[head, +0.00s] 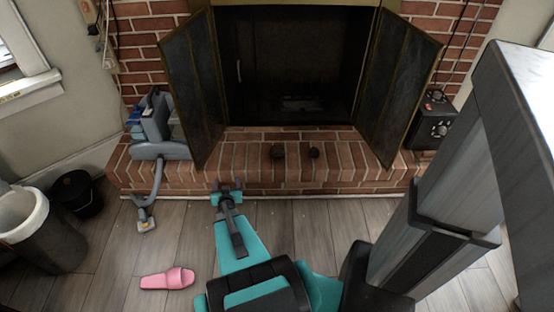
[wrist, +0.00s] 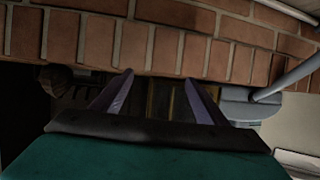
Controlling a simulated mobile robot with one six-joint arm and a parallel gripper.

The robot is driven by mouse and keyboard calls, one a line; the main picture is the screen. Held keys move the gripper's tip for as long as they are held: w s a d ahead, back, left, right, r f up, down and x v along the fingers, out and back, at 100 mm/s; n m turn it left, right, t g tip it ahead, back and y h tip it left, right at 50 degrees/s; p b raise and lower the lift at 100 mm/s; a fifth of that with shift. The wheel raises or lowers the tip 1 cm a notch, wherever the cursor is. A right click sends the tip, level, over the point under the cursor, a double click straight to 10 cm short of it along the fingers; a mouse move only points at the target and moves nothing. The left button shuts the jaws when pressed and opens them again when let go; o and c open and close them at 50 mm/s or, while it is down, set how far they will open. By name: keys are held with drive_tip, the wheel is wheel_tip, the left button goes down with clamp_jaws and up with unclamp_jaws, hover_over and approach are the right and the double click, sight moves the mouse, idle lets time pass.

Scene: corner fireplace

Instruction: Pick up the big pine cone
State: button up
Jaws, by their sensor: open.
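My gripper (head: 227,187) is at the hearth's front edge, left of and nearer than both cones. It is open, with nothing between its fingers. In the wrist view my gripper (wrist: 159,78) points over the bricks, and a dark rough shape, probably a pine cone (wrist: 55,79), shows at the left, partly cut by shadow.
A grey vacuum-like machine (head: 158,130) stands on the hearth's left end, its hose reaching the floor. Metal fireplace doors (head: 194,85) stand open on both sides. A black box (head: 433,122) is at the right. A pink slipper (head: 168,279) and a bin (head: 35,225) are on the floor.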

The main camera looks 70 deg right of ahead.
drive_tip(key=s+d+m+g+h+b, duration=0.2)
drive_tip(key=s+d+h, duration=0.1)
drive_tip(key=s+d, duration=0.4)
drive_tip(key=m+g+h+b, duration=0.2)
drive_tip(key=m+g+h, duration=0.1)
drive_tip(key=g, duration=0.1)
approach(276, 154)
drive_tip(key=shift+s+f, duration=0.2)
drive_tip(key=shift+t, duration=0.4)
drive_tip(key=d, duration=0.5)
drive_tip(key=d+b, duration=0.1)
drive_tip(key=d, duration=0.1)
drive_tip(key=shift+w+d+f, duration=0.1)
drive_tip(key=shift+w+d, duration=0.2)
drive_tip(key=shift+w, duration=0.05)
drive_tip(key=shift+d, duration=0.5)
drive_tip(key=shift+d, duration=0.1)
drive_tip(key=shift+w+d+r+b, duration=0.15)
drive_tip(key=shift+d+b, duration=0.3)
drive_tip(key=shift+d, duration=0.8)
drive_tip(key=shift+w+d+r+b, duration=0.1)
drive_tip(key=shift+d+b, duration=0.35)
drive_tip(key=shift+d, duration=0.8)
